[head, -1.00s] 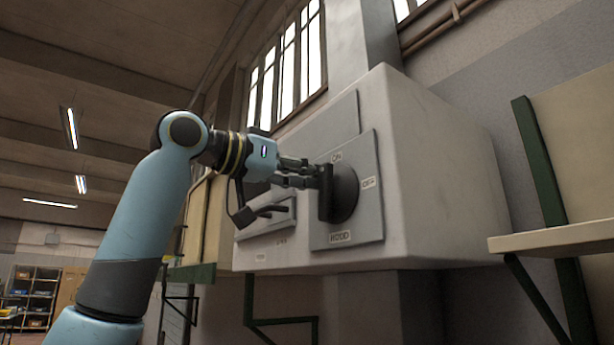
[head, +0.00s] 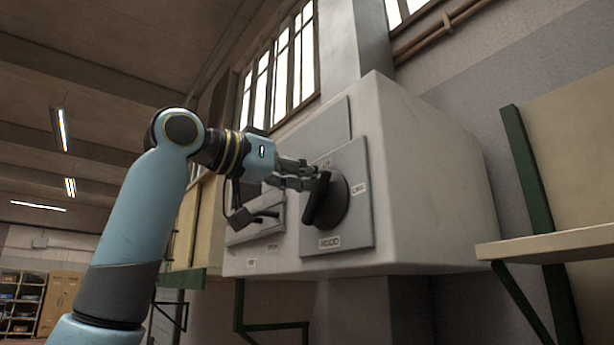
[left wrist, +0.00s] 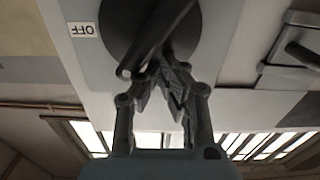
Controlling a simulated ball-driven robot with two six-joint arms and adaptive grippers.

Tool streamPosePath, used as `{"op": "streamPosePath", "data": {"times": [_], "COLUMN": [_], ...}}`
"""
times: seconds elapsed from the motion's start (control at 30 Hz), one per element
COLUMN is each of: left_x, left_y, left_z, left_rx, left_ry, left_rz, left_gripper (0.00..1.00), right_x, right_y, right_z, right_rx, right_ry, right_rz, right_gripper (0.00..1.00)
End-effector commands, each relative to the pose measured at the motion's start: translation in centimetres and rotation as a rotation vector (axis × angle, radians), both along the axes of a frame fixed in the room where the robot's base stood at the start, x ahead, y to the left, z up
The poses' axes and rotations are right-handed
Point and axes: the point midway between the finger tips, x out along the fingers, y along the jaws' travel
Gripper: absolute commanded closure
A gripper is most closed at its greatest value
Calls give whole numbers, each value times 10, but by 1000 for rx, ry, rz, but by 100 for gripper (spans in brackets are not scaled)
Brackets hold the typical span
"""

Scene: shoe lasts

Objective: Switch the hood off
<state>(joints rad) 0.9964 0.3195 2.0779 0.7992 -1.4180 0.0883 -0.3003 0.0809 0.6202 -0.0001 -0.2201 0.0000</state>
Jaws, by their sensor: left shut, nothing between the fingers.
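The hood switch is a large round black knob (head: 340,203) with a raised bar handle (head: 317,200) on a grey plate (head: 362,228). The plate reads HOOD below, ON at the top and OFF at the right. The bar leans, its top end between ON and OFF but nearer ON. My left gripper (head: 317,176) is shut and empty, its fingertips against or very close to the bar's upper end. In the left wrist view, which is upside down, the fingertips (left wrist: 165,65) lie beside the bar (left wrist: 150,45), and the OFF label (left wrist: 83,30) shows. My right gripper is not in view.
The plate is on a pale wall box (head: 430,180). A second plate with a lever handle (head: 255,220) is left of the knob, below my gripper. A shelf (head: 545,243) with a green bracket stands at the right.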

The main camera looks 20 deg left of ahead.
Motion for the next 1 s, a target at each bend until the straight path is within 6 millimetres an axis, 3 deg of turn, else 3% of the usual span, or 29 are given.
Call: {"op": "streamPosePath", "data": {"times": [1.0], "left_x": [-14], "left_y": [-23], "left_z": [-7], "left_rx": [1], "left_ry": [3], "left_rz": [-2], "left_gripper": [100], "right_x": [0], "right_y": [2], "right_z": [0], "right_rx": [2], "right_ry": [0], "right_rz": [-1], "right_gripper": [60]}}
